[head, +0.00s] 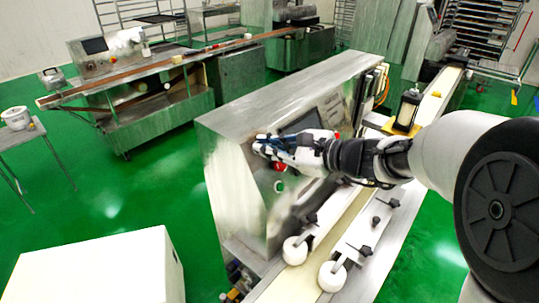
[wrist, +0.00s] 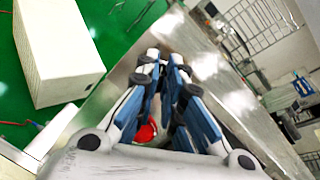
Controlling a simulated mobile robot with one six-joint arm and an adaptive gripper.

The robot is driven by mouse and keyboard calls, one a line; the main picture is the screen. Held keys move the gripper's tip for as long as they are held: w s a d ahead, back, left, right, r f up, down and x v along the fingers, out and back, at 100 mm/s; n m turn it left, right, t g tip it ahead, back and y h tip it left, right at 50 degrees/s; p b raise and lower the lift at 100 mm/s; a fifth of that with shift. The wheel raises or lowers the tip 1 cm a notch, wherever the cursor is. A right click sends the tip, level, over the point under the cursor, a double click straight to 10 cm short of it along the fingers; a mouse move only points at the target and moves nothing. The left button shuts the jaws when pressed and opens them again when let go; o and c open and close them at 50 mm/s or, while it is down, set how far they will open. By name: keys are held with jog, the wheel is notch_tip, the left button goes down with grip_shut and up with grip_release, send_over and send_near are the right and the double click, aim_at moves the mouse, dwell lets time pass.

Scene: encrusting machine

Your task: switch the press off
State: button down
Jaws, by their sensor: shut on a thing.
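The press (head: 225,160) is a steel cabinet in the middle of the head view, with a sloped control face and a dark screen (head: 302,122). My gripper (head: 262,146) reaches across this face from the right, its tips at the face's left part. Its fingers are close together, shut on a small part there, seemingly the switch, which the fingers hide. Just below the fingers are a red button (head: 279,167) and a green one (head: 279,186). In the wrist view, the fingertips (wrist: 165,58) lie against the steel, and a red button (wrist: 145,131) shows between the fingers.
A conveyor belt (head: 340,232) with white rollers (head: 332,276) runs below my arm. A clear container with a dark top (head: 407,108) stands behind the arm. A white box (head: 100,270) is at front left. Green floor lies open left of the press.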

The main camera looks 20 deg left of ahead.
jog(key=shift+n+g+b, duration=0.5)
jog(key=shift+n+b, duration=0.25)
jog(key=shift+n, duration=0.65)
jog(key=c, duration=1.7)
grip_release()
jog(key=v, duration=1.2)
jog(key=shift+r, duration=0.1)
